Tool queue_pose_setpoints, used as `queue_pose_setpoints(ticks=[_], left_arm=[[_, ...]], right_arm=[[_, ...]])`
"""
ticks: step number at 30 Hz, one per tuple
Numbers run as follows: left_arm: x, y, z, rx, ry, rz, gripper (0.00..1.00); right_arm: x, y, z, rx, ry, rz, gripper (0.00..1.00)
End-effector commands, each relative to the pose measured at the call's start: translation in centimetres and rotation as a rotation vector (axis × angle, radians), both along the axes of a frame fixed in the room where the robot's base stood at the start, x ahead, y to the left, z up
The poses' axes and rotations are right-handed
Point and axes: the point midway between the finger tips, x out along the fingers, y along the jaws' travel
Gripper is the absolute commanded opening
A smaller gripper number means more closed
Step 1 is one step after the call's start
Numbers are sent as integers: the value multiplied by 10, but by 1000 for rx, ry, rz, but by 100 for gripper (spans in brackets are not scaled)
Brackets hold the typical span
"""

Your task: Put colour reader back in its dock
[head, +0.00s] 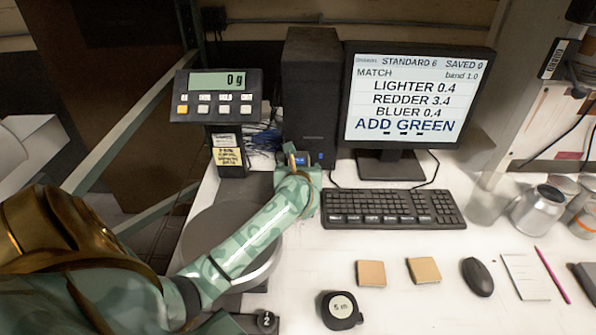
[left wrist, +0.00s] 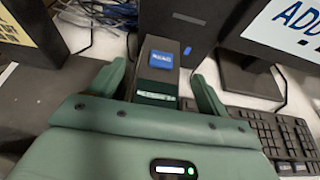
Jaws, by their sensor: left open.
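My left gripper (head: 303,178) is at the near side of the black computer tower, left of the keyboard. In the left wrist view my gripper (left wrist: 158,74) is open, with one finger on each side of a small dark device that I take for the colour reader (left wrist: 157,72). It has a blue panel at its far end and a green band nearer me. Its blue panel (head: 300,158) also shows in the head view, just beyond the fingers. My right gripper is not in view.
The monitor (head: 418,95) and tower (head: 310,90) stand behind. The keyboard (head: 392,208) is right of my gripper. A scale display (head: 217,95) reading 0 g stands left. Metal cans (head: 538,212) are far right. Two tan blocks, a mouse (head: 477,277) and tape measure (head: 341,309) lie in front.

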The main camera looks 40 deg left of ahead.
Motion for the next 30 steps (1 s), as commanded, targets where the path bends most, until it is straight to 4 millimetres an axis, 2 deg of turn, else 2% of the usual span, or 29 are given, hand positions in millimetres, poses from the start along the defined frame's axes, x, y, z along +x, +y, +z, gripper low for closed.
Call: queue_pose_setpoints(ticks=[9,15,30], left_arm=[[-51,-44,29,-4,-1,-2,78],[-74,-62,40,-2,0,-1,78],[-79,-67,43,0,0,0,78]], right_arm=[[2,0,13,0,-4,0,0],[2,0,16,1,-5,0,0],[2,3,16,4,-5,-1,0]])
